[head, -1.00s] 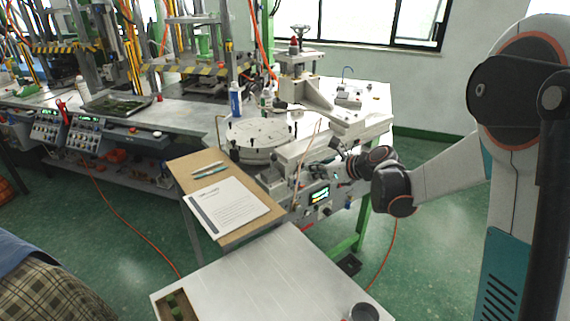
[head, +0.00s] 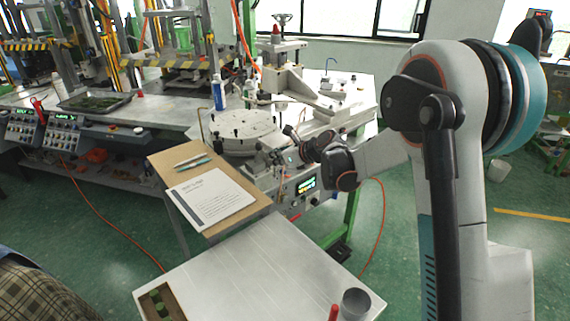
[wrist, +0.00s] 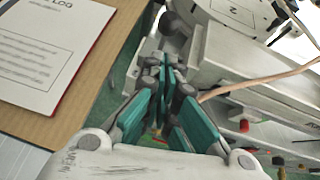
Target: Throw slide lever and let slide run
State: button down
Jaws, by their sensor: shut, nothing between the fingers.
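My gripper (head: 266,158) is shut and empty, low at the front side of the wax injection machine. In the wrist view its teal-padded fingers (wrist: 164,68) are together, between the log board and the slide's side. The machine's pale slide body (wrist: 235,55) runs along the right there, beside the round indexing table (head: 240,132). A dark round knob (wrist: 172,24) shows just beyond the fingertips; it may be the slide lever's end, but its shaft is hidden. I cannot tell whether the fingers touch it.
A log sheet (head: 210,195) and pens (head: 193,162) lie on a brown board (head: 165,155) left of my gripper. A white table (head: 240,285) with a grey cup (head: 355,303) stands in front. A lit control panel (head: 305,186) is below the slide.

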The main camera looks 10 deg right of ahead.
jog(key=shift+w+a+r, duration=0.4)
jog(key=shift+w+a, duration=0.3)
jog(key=shift+a, duration=0.05)
jog(key=shift+r, duration=0.1)
jog(key=shift+w+a+r+p, duration=0.15)
jog(key=shift+w+r+p, duration=0.1)
jog(key=shift+p, duration=0.1)
